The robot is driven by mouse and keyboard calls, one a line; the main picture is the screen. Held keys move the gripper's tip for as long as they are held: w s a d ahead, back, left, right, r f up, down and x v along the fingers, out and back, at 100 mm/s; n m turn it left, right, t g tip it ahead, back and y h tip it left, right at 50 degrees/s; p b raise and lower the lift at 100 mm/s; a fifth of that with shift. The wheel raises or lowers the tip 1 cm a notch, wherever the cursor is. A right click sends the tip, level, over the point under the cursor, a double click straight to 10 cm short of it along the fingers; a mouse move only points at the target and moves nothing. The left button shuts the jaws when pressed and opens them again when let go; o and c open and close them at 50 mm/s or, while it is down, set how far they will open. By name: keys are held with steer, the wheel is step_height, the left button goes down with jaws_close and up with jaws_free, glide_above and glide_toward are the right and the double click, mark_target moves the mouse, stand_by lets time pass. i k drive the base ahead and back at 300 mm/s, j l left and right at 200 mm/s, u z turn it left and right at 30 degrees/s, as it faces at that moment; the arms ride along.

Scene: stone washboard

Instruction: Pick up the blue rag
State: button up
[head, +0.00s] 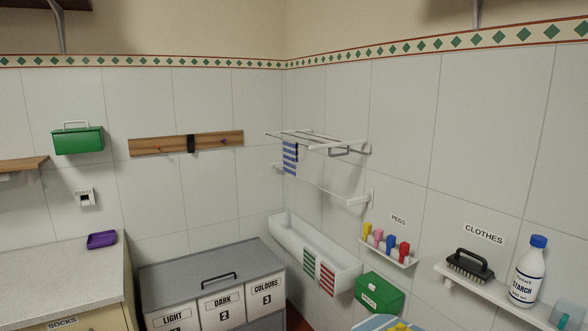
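A blue-and-white striped rag (290,158) hangs over the front left part of the white wall-mounted drying rack (318,141). It is the only hanging blue cloth I see, and it hangs straight down, apart from the cloths below. A green-striped cloth (309,263) and a red-striped cloth (327,280) hang over the front edge of a long white trough (285,232) beneath the rack. My gripper is not in view, so its state is hidden.
A grey-topped cabinet (188,264) with labelled bins stands left of the trough. A counter (55,268) is at the far left. Right of the rack are a peg shelf (388,254), a green box (379,294) and a shelf with a brush (470,266) and a starch bottle (528,275).

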mark_target(290, 148)
steer(key=z, duration=0.45)
steer(key=i+j+z, duration=0.2)
steer(key=j, duration=0.15)
steer(key=i+j+z, duration=0.2)
steer(key=j, duration=0.15)
steer(key=i+j+z, duration=0.2)
steer(key=j, duration=0.2)
steer(key=i+j+z, duration=0.2)
steer(key=j, duration=0.2)
steer(key=k, duration=0.1)
